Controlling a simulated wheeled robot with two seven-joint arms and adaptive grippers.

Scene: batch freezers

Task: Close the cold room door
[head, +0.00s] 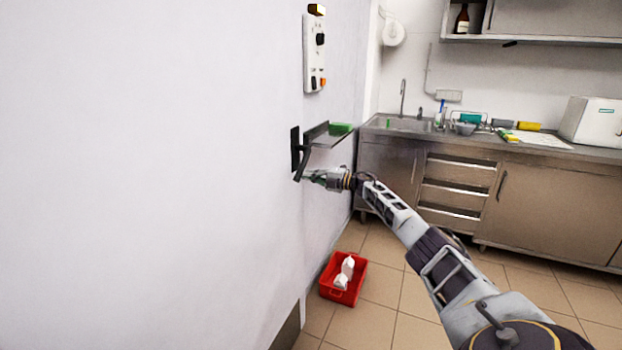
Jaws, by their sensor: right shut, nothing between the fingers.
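A large pale panel (150,170) fills the left half of the head view; I take it to be the cold room door, but its outer edges are not clear. A dark handle (301,158) on a black plate sits near its right side. My right arm reaches in from the lower right. My right gripper (312,177) is shut and empty, right at the lower end of the handle; I cannot tell whether it touches it. My left gripper is not in view.
A small metal shelf (328,135) with a green item juts out beside the handle, below a control box (314,55). A red crate (330,289) with white items stands on the tiled floor. A steel counter (470,145) with cabinets lines the back; open floor lies before it.

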